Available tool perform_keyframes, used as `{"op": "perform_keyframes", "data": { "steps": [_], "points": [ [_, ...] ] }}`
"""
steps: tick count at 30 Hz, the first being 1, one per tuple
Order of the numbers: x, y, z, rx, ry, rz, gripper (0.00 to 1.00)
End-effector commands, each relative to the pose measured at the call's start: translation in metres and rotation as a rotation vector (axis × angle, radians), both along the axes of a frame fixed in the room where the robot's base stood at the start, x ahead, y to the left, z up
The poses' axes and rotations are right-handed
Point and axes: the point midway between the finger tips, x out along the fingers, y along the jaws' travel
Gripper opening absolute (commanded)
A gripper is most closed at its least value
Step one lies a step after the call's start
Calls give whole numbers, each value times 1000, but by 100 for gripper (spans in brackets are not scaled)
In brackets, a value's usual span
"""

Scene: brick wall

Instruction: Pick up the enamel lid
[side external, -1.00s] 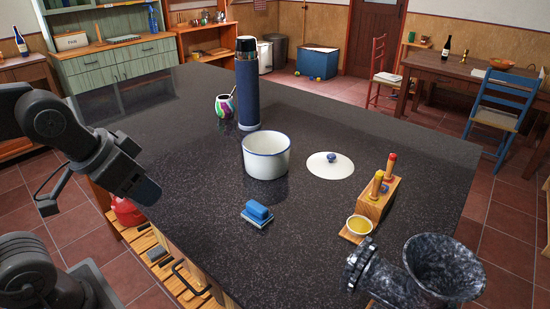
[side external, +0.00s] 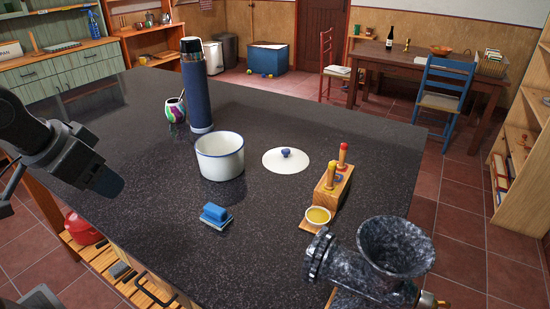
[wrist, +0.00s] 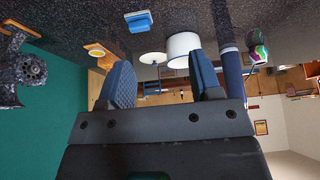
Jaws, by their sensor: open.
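The enamel lid (side external: 286,161) is a white disc with a dark blue knob. It lies flat, knob up, on the dark speckled worktop, right of the white enamel pot (side external: 220,158). The lid also shows in the wrist view (wrist: 152,58), which looks upside down, beside the pot (wrist: 183,46). My gripper (side external: 106,183) is at the left of the side view, off to the left of the pot and well away from the lid. In the wrist view my gripper (wrist: 162,84) has its two fingers apart with nothing between them.
A blue sponge or brush (side external: 216,214) lies in front of the pot. A blue flask (side external: 197,90) and a colourful cup (side external: 175,110) stand behind it.

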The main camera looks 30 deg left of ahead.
Motion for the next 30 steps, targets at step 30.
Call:
{"op": "perform_keyframes", "data": {
  "steps": [30],
  "points": [
    [388, -93, -45, 3, -26, 176, 59]
  ]
}}
